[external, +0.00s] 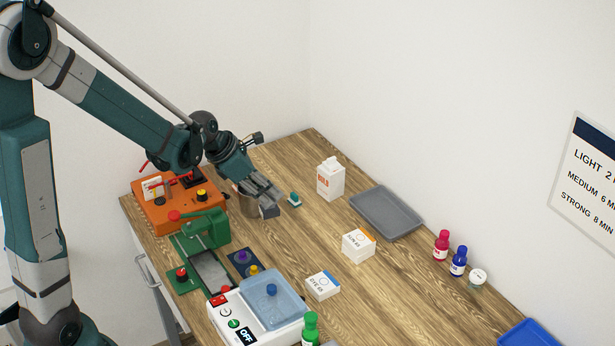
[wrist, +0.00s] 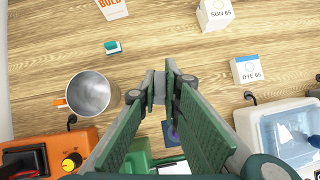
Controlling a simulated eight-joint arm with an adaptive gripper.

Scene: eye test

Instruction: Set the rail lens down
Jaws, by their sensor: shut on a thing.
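My gripper (external: 267,200) is over the far left part of the table, its fingers pointing down, beside the metal cup. In the wrist view, its green-padded fingers (wrist: 163,88) come together at the tips. It is shut on a small dark grey piece (external: 269,211), which I take as the rail lens. The piece is mostly hidden by the fingers and its shape is unclear. Whether it touches the table, I cannot tell.
The metal cup (wrist: 92,92) and a teal-topped block (external: 294,199) are close by. Bare wood shows around a carton (external: 330,178) and grey tray (external: 386,212).

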